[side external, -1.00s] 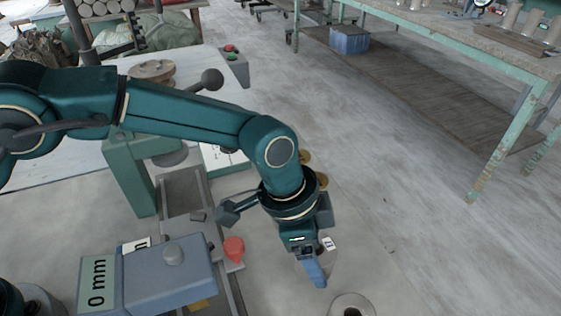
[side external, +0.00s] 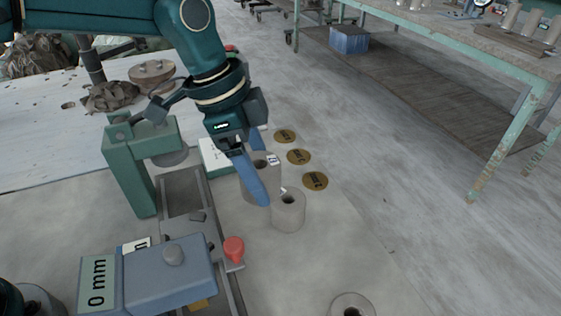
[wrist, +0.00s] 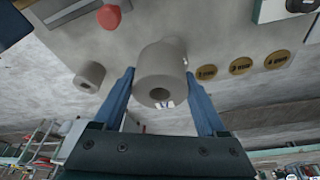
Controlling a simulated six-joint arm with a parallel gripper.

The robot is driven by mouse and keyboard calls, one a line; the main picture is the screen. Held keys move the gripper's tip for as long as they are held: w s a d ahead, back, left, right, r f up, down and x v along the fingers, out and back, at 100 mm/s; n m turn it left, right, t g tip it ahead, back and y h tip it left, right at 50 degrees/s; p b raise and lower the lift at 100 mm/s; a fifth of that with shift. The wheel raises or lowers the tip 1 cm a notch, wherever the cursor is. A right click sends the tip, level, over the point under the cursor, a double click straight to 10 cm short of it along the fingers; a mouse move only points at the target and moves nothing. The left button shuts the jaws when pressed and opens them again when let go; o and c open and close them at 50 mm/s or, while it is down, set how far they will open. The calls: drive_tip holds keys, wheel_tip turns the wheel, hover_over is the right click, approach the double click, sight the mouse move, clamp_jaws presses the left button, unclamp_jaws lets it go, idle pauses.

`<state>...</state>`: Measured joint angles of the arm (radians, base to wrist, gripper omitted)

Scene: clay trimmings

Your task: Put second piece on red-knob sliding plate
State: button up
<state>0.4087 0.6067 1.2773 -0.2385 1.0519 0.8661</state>
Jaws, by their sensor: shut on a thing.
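My gripper (side external: 258,165) is shut on a grey clay cylinder (side external: 246,187) with a hole in its top and a small white label. In the wrist view this cylinder (wrist: 160,72) sits between the two blue fingers. A second grey cylinder (side external: 288,212) stands close by on the table, just in front of it in the side view. A third cylinder (side external: 352,306) stands at the bottom edge. The red knob (side external: 234,249) is to the lower left of my gripper, beside the dark rail; it also shows in the wrist view (wrist: 108,16). The sliding plate is hard to make out.
A grey-blue block (side external: 165,278) marked "0 mm" and a green frame (side external: 128,180) stand left of my gripper. Several brass discs (side external: 299,156) lie to the right. The table to the right of the standing cylinder is clear.

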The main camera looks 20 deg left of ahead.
drive_tip(key=shift+w+a+r, duration=0.15)
drive_tip(key=shift+a+r, duration=0.1)
drive_tip(key=shift+a, duration=0.05)
drive_tip(key=shift+s+a+f+n, duration=0.3)
drive_tip(key=shift+a, duration=0.1)
drive_tip(key=s+a+r+n+t, duration=0.1)
drive_tip(key=s+a+r+n, duration=0.25)
drive_tip(key=s+a, duration=0.45)
drive_tip(key=shift+y, duration=0.4)
drive_tip(key=f, duration=1)
drive_tip(key=shift+w+f, duration=0.25)
drive_tip(key=shift+d, duration=0.1)
